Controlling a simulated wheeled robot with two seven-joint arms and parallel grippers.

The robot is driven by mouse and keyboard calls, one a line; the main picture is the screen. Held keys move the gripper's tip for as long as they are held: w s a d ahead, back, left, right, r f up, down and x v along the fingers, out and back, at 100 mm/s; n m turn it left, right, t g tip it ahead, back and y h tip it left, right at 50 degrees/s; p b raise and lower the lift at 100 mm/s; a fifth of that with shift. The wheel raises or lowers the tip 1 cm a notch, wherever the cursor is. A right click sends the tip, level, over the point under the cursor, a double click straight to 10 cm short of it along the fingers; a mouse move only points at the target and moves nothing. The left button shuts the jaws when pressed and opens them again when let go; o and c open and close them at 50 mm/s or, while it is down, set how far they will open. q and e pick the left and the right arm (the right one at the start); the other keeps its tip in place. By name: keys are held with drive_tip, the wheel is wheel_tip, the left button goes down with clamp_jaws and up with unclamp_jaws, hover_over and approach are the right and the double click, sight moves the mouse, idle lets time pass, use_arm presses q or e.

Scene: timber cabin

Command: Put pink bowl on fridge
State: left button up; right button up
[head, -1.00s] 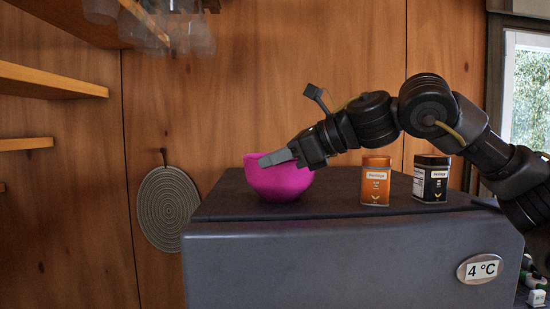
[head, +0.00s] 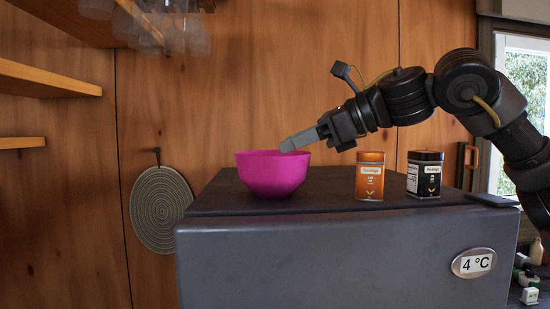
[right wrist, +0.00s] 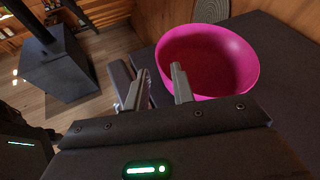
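The pink bowl (head: 273,177) sits upright on the dark top of the grey fridge (head: 330,258), towards its left side. My right gripper (head: 288,146) is raised just above the bowl's right rim in the head view and holds nothing. In the right wrist view, its two fingers (right wrist: 161,72) are apart with nothing between them. The bowl (right wrist: 215,50) stands beyond and to the right of the fingertips there, and its inside looks empty. My left gripper is in neither view.
An orange tin (head: 369,178) and a black tin (head: 424,176) stand on the fridge, right of the bowl. A round woven mat (head: 160,210) hangs on the wooden wall at left. Wooden shelves (head: 45,78) jut in from the left. The wrist view shows a dark stove (right wrist: 57,68) on the floor.

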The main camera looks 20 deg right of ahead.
drive_tip(key=v, duration=0.5)
drive_tip(key=shift+s+d+r+b, duration=0.1)
drive_tip(key=shift+s+d+b, duration=0.1)
drive_tip(key=shift+b, duration=0.1)
